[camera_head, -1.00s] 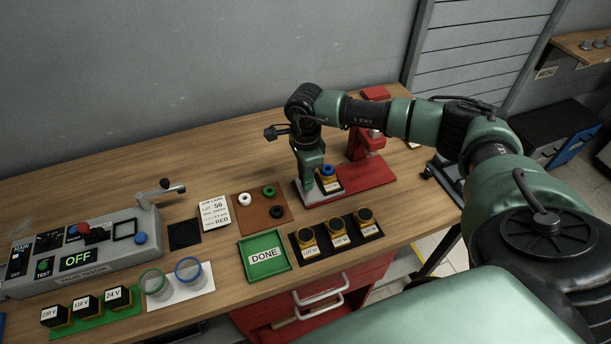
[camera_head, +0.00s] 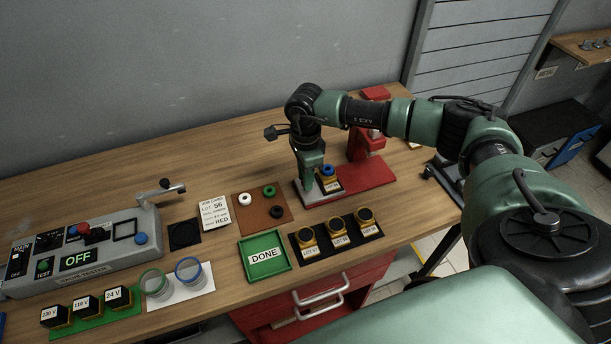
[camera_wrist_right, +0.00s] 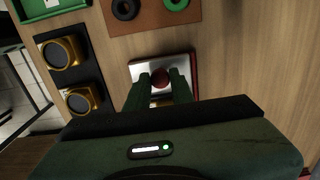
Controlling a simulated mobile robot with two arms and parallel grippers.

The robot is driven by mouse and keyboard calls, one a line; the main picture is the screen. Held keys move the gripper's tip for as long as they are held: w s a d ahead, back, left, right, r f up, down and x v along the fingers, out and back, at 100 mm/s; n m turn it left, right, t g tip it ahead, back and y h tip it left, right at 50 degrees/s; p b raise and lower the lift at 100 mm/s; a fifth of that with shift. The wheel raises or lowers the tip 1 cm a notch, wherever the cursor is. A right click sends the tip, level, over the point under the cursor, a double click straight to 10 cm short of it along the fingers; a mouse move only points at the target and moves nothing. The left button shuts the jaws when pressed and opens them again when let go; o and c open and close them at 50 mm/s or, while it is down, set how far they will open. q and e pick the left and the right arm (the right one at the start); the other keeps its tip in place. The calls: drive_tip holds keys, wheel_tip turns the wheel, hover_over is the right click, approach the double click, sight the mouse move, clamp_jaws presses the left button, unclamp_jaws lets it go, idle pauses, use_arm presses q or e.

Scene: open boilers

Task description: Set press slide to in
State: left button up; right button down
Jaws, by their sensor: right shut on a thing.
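The red press (camera_head: 366,150) stands on the bench at the back right, with a red base (camera_head: 370,178). Its pale slide plate (camera_head: 306,193) sticks out at the left end of the base. A yellow-and-black block with a blue ring (camera_head: 328,173) sits at the plate, just right of my right gripper (camera_head: 310,180). My right gripper points down over the plate. In the right wrist view, its two fingers (camera_wrist_right: 160,92) are shut on a round red knob (camera_wrist_right: 160,78) on the plate (camera_wrist_right: 137,70). The block is mostly hidden behind the fingers there. My left gripper is not in view.
A brown tray with rings (camera_head: 262,209), a green DONE tray (camera_head: 283,267) and a black strip of yellow-and-black parts (camera_head: 300,256) lie in front and left of the press. A grey tester (camera_head: 110,254) stands farther left. Bare wood lies behind the press.

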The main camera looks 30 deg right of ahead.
drive_tip(key=shift+d, duration=0.1)
drive_tip(key=s+d+b, duration=0.1)
drive_tip(key=d, duration=0.3)
drive_tip(key=s+d+b, duration=0.1)
drive_tip(key=d+b, duration=0.1)
drive_tip(key=d, duration=0.2)
drive_tip(key=s+d+b, duration=0.1)
drive_tip(key=d, duration=0.4)
drive_tip(key=shift+b, duration=0.4)
drive_tip(key=shift+a+r, duration=0.1)
drive_tip(key=shift+r, duration=0.05)
drive_tip(key=c, duration=1.5)
unclamp_jaws()
drive_tip(key=o, duration=0.3)
